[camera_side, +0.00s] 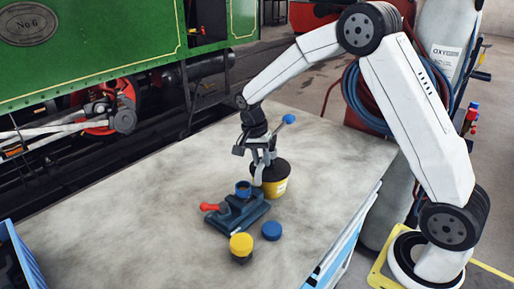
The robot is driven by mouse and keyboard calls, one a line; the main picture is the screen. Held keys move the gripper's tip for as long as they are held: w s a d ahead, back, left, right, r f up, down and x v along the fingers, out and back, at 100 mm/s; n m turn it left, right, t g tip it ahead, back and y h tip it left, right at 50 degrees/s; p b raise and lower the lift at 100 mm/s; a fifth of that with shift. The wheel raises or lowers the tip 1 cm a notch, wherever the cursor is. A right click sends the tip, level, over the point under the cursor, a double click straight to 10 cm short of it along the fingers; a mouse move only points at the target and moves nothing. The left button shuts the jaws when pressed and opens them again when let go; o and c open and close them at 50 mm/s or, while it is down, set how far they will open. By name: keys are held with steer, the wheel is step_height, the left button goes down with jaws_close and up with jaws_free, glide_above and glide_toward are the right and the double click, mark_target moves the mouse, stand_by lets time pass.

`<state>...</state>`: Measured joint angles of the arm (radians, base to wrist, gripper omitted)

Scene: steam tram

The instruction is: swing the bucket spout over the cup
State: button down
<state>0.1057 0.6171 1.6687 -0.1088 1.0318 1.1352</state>
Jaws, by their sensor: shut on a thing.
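A yellow bucket (275,188) with a dark top stands on the grey bench. A rod with a blue knob (288,118) rises above it. My gripper (262,160) is at the bucket's upper left, shut on what looks like its grey spout; the jaws and arm partly hide the grip. A small blue cup (243,188) stands upright at the dark blue vise (236,212), to the left of the bucket and nearer the camera. The vise has a red handle (209,207). I cannot tell whether the spout's end is over the cup.
A yellow-topped pot (241,244) and a blue round cap (271,231) stand in front of the vise. A blue crate (15,262) is at the lower left. The bench's left part is clear. A green steam tram (110,45) stands behind the bench.

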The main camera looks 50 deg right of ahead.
steer(key=shift+w+a+m+y, duration=0.1)
steer(key=shift+w+m+y, duration=0.1)
steer(key=shift+w+m, duration=0.8)
steer(key=shift+w+a+m+y, duration=0.15)
steer(key=shift+w+m, duration=0.5)
steer(key=shift+m, duration=0.65)
steer(key=shift+r, duration=0.1)
steer(key=c, duration=0.5)
jaws_free()
step_height(320, 180, up, 8)
steer(key=w, duration=0.1)
steer(key=shift+w+f, duration=0.2)
